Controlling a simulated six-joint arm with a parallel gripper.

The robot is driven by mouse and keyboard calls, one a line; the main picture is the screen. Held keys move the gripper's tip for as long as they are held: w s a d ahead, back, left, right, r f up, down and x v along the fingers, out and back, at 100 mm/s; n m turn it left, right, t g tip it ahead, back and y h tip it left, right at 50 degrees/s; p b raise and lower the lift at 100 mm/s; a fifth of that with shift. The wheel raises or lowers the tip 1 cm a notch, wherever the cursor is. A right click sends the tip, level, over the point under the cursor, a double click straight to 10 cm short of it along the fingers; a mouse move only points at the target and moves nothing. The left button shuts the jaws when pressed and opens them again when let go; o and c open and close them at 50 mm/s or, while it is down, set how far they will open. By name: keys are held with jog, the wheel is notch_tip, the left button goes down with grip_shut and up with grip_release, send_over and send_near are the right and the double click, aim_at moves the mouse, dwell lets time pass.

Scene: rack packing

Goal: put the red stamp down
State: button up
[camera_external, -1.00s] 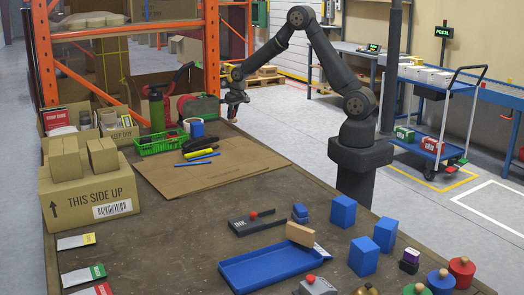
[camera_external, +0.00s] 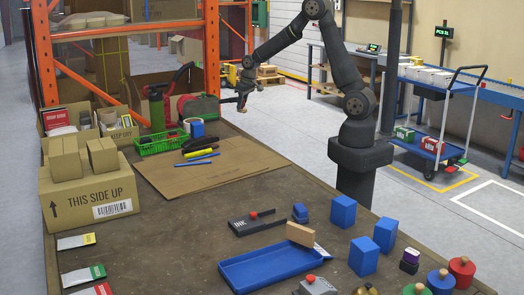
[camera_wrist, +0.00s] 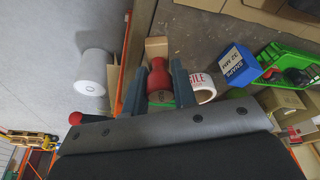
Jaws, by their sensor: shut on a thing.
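In the wrist view, the red stamp (camera_wrist: 158,74) has a rounded red handle and sits between the two fingers of my gripper (camera_wrist: 168,72). The gripper is shut on it. In the external view my gripper (camera_external: 242,98) hangs in the air near the far end of the table, right of the tape and box cluster.
A cardboard sheet (camera_external: 185,176) with markers lies on the table, beside a green basket (camera_external: 158,144). A blue tray (camera_external: 265,270), an ink pad (camera_external: 250,224), blue blocks (camera_external: 343,211) and round knobbed stamps (camera_external: 461,266) stand in front.

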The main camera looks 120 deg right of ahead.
jog(key=w+a+n+t+y, duration=0.1)
jog(key=w+a+n, duration=0.3)
jog(key=w+a, duration=0.75)
jog(key=w+a+n+y, duration=0.1)
jog(key=w+a+n, duration=0.35)
jog(key=a, duration=1.45)
jog(key=s+a+n+y, duration=0.1)
jog(key=s+a+n, duration=0.2)
jog(key=a, duration=0.7)
jog(key=s+a+n, duration=0.3)
jog(key=a, duration=0.7)
jog(key=s+a+n+y, duration=0.1)
jog(key=s+a+n, duration=0.25)
jog(key=a, duration=0.65)
jog(key=a+f, duration=0.2)
jog(key=a, duration=0.1)
jog(key=a+f, duration=0.2)
jog(key=a, duration=0.2)
jog(key=w+a+f, duration=0.1)
jog(key=a+f, duration=0.2)
jog(key=a, duration=0.1)
jog(key=shift+f, duration=2)
jog(key=shift+f, duration=0.15)
jog(key=o, duration=1)
